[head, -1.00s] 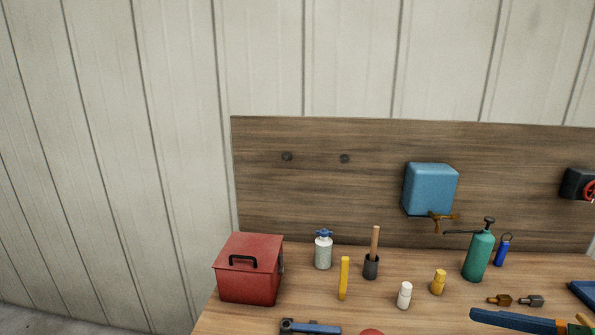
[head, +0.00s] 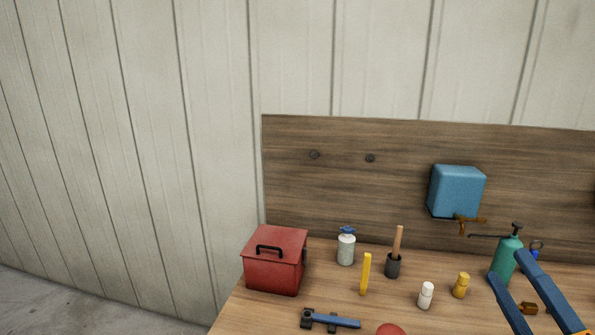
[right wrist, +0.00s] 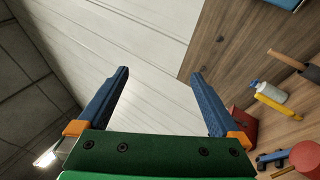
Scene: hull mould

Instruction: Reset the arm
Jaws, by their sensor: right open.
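My right gripper (head: 508,265) comes in at the lower right of the head view. Its two blue fingers are spread apart, with nothing between them, and point up and away from me. One finger overlaps the green spray bottle (head: 503,257) in the picture; I cannot tell the distance between them. My left gripper is not in view.
The wooden bench (head: 240,315) holds a red toolbox (head: 274,262), a white bottle (head: 346,251), a yellow stick (head: 366,274), a wooden-handled tool (head: 395,262), small bottles and a blue clamp-like tool (head: 335,320). A blue box (head: 457,191) hangs on the back panel (head: 340,195).

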